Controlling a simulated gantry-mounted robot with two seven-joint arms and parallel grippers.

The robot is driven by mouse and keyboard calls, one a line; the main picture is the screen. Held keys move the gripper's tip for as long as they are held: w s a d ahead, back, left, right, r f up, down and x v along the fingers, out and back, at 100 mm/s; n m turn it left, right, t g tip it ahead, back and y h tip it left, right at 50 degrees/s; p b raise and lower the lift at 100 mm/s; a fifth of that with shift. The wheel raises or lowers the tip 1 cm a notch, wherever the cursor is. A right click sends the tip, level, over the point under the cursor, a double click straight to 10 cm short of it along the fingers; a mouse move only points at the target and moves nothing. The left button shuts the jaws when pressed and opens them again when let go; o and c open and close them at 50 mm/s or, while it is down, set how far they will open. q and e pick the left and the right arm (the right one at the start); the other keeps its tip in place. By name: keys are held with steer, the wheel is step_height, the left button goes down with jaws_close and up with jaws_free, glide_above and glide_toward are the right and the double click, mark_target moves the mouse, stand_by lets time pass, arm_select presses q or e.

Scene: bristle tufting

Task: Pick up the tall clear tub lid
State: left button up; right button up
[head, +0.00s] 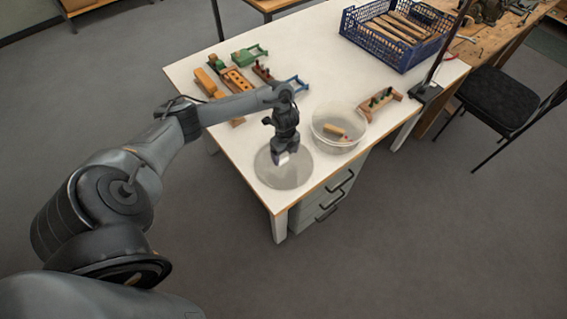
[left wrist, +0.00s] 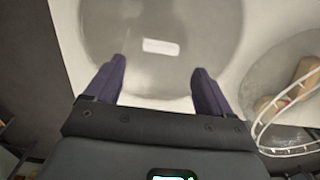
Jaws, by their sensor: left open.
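The clear tub lid (head: 283,177) is a round, see-through grey disc lying near the front corner of the white table. In the left wrist view the lid (left wrist: 205,42) fills the upper middle, with a small pale rectangle on it. My left gripper (head: 283,158) is over the lid, pointing down. In the left wrist view its two dark fingers (left wrist: 158,88) are spread apart with nothing held between them. I cannot tell whether the fingertips touch the lid. My right gripper is not in view.
A clear round tub (head: 318,139) with wooden pieces in it stands right beside the lid. Wooden and coloured blocks (head: 237,80) lie behind my left arm. A blue crate (head: 372,43) holds brushes at the back right. The table's middle (head: 305,55) is clear.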

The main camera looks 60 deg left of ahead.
mark_target(284, 161)
arm_select(q)
steer(key=shift+a+f+b, duration=0.2)
steer(key=shift+f+b, duration=0.15)
steer(key=shift+f, duration=1.9)
steer(key=shift+c, duration=0.2)
steer(key=c, duration=1.1)
steer(key=shift+r, duration=0.1)
